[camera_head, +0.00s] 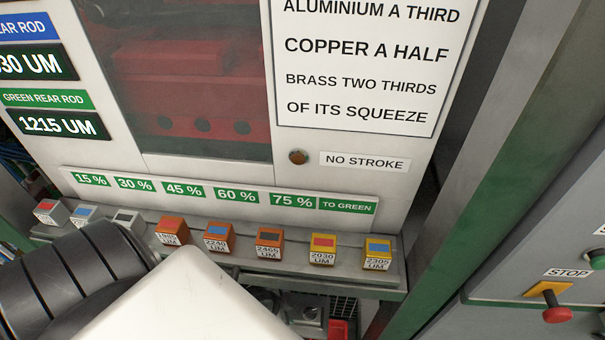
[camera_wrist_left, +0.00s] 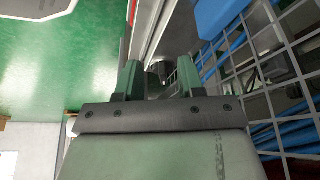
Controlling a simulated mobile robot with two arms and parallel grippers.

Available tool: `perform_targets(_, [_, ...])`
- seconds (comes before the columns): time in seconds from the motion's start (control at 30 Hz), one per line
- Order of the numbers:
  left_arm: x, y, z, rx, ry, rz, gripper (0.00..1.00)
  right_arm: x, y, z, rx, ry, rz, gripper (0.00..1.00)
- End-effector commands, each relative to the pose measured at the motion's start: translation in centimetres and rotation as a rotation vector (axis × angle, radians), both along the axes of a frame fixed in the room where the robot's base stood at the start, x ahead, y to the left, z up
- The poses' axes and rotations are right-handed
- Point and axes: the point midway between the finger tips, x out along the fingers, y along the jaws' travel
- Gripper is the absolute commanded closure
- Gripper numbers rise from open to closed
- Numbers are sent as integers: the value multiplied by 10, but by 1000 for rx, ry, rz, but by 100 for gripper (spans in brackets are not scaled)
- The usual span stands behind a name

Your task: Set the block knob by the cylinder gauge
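In the head view several small labelled blocks stand in a row on the grey ledge (camera_head: 395,272). Silver ones with red (camera_head: 46,206), blue (camera_head: 84,212) and dark (camera_head: 124,217) faces are at left. Copper-coloured ones read about 1985 (camera_head: 171,228), 2240 (camera_head: 216,233) and 2465 UM (camera_head: 268,240). Brass-yellow ones read 2030 (camera_head: 322,245) and 2305 UM (camera_head: 377,251). I cannot pick out the block knob or cylinder gauge for certain. My left gripper (camera_wrist_left: 159,80) shows in the wrist view, fingers apart with nothing seen between them. My right gripper is out of view.
A rule sign (camera_head: 368,65) hangs above a NO STROKE lamp (camera_head: 298,157) and a percent strip (camera_head: 220,195). A green-rod display reads 1215 UM (camera_head: 58,124); the blue-rod one is cut off. Wire mesh (camera_wrist_left: 285,75) flanks the left gripper.

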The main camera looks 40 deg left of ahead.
Motion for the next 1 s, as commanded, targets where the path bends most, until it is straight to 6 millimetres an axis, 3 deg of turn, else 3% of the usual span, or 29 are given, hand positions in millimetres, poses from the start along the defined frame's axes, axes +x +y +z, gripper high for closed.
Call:
perform_targets(0.1, [-22,16,-2,2,2,0,62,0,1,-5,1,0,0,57])
perform_targets(0.33, [-45,33,-1,-1,1,1,62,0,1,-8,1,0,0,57])
perform_targets(1.0, [-49,35,0,-1,-1,1,62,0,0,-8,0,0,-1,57])
